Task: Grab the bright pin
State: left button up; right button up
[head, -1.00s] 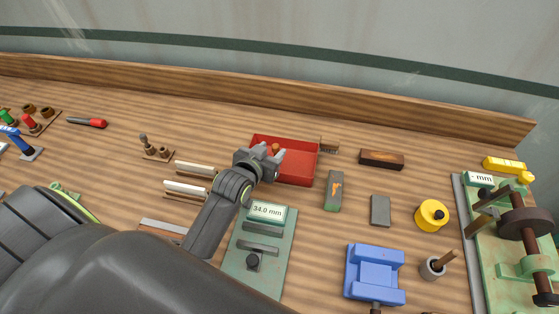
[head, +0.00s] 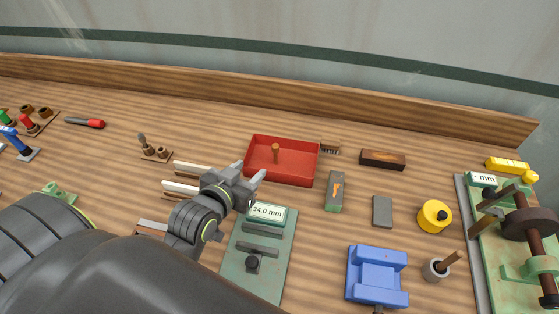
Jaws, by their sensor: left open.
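An orange-brown pin (head: 276,152) stands upright inside the red tray (head: 300,177), near its left side. It is the only pin that I see in the tray. My left gripper (head: 250,182) is open and empty, its two fingers pointing up and to the right. It is in front of the tray's lower left corner in the picture, apart from the pin. My right gripper is not in view.
A green gauge plate with a 34.0 mm display (head: 266,213) lies just below the gripper. A blue vise (head: 376,275), a yellow spool (head: 433,216) and a grey block (head: 382,211) stand to the right. White rails (head: 181,188) lie left of the gripper.

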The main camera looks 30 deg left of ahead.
aim_at(141, 139)
jog(key=k, duration=1.5)
